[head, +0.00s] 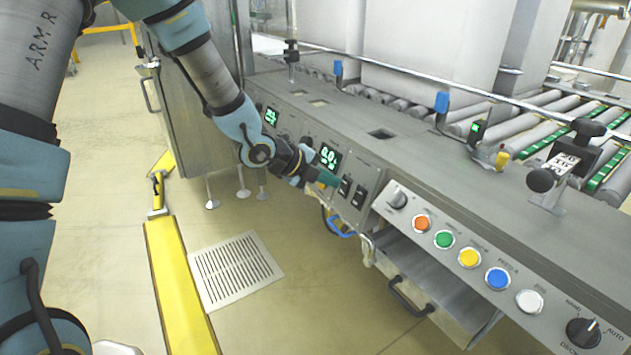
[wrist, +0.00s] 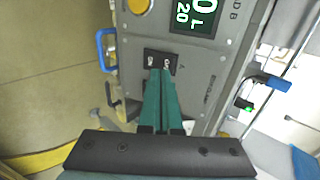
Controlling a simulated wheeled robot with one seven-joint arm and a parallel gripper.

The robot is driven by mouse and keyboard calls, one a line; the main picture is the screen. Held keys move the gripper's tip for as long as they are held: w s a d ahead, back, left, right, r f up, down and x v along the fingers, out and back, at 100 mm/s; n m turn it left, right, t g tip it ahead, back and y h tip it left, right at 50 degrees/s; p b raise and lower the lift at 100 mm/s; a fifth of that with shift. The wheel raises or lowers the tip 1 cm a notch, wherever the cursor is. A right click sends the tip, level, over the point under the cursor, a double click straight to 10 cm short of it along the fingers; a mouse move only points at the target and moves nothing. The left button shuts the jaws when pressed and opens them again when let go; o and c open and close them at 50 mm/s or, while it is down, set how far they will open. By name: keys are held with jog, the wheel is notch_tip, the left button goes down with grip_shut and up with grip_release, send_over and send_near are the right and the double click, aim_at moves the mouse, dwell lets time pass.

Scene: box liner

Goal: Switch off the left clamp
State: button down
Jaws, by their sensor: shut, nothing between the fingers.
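My gripper (head: 330,180) has its green fingers shut and empty, with the tips at the front panel (head: 372,180) of the machine. In the wrist view the fingertips (wrist: 161,74) are at a black rocker switch (wrist: 150,57) with small white marks, covering part of it. I cannot tell whether they touch it or which way it is tipped. The head view shows two black switches: one (head: 345,187) beside the fingertips and another (head: 359,197) to its right. A lit green display (head: 328,157) sits above them.
To the right is a button box with orange (head: 422,223), green, yellow, blue and white buttons and a selector knob (head: 583,332). A drawer with a black handle (head: 408,298) is below. A yellow rail (head: 178,285) lies on the floor. Rollers (head: 540,115) run behind the panel.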

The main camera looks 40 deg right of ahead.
jog(key=shift+d+f, duration=0.15)
jog(key=shift+d, duration=0.55)
